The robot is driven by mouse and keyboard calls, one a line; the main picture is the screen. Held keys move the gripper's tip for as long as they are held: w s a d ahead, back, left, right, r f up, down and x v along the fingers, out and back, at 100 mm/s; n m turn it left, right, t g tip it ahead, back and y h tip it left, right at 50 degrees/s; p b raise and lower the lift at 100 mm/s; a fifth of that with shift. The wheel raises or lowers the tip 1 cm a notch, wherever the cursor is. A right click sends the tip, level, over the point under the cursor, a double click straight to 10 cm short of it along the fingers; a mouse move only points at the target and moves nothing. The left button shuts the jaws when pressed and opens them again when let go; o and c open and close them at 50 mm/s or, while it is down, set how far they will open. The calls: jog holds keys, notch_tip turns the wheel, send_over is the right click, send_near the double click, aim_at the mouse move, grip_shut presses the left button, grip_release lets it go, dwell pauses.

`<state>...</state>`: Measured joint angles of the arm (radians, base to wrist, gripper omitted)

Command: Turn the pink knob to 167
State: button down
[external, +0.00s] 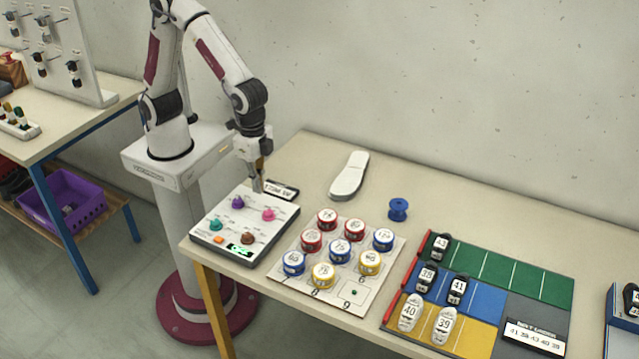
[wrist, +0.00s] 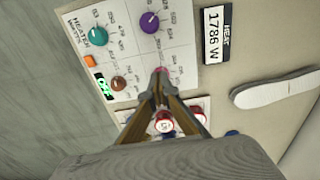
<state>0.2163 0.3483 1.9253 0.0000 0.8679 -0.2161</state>
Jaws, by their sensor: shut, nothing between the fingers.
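The pink knob (external: 268,214) sits at the right of the white control panel (external: 212,243) in the external view. My gripper (external: 258,188) points down over the back of the panel, its tips just above and left of the pink knob in the picture. In the wrist view my gripper (wrist: 160,77) has its fingertips together, with a small patch of pink at the tips. The fingers hide most of what is there, and I cannot tell whether they touch the knob. The knob's pointer and the scale numbers around it are not readable.
The panel also has a purple knob (external: 237,202), a teal knob (external: 215,224), a brown knob (external: 247,238), an orange button (external: 219,239) and a green-lit display (external: 239,250). A plate reading "HEAT 1786 W" (wrist: 216,35) lies behind. A board of round tins (external: 384,262) stands to the right.

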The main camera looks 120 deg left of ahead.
jog(key=shift+f, duration=3.4)
jog(key=shift+w+d, duration=0.2)
jog(key=shift+w, duration=0.05)
jog(key=shift+s, duration=0.4)
jog(key=shift+r, duration=0.1)
jog(key=shift+s+r, duration=0.1)
jog(key=shift+r, duration=2.8)
